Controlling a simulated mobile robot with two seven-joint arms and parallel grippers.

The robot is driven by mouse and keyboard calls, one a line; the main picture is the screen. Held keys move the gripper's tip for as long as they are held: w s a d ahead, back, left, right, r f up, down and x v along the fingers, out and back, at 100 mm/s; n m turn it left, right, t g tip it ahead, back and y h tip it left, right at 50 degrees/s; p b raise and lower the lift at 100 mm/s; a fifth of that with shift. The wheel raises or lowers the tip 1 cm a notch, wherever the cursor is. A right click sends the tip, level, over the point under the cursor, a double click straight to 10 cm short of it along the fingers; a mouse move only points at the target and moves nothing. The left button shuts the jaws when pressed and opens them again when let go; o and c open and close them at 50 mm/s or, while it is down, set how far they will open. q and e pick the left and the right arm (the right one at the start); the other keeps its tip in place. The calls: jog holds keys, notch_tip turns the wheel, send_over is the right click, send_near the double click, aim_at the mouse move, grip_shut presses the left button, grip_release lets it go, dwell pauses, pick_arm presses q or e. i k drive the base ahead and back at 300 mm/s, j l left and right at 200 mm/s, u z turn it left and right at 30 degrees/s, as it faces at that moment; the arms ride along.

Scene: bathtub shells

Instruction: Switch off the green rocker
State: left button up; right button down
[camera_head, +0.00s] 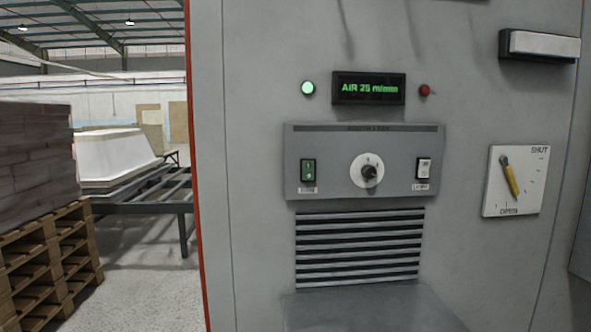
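The green rocker (308,172) sits at the left end of a grey control panel (330,200) on the front of a tall grey cabinet. It has a small label below it. Which way it is tipped is too small to tell. Above it a round green lamp (308,88) is lit, and a display (369,89) reads "AIR 25 m/min" in green. Neither of my grippers is in view, and nothing covers the rocker.
A red lamp (424,90) is above. A yellow lever (510,177) on a SHUT/OPEN plate and a handle (540,45) are right. Vents (358,250) and a ledge (370,308) lie below.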

aim_at(308, 167)
jog(key=i+j, duration=0.15)
jog(key=i, duration=0.3)
jog(key=i+j, duration=0.2)
jog(key=i, duration=0.25)
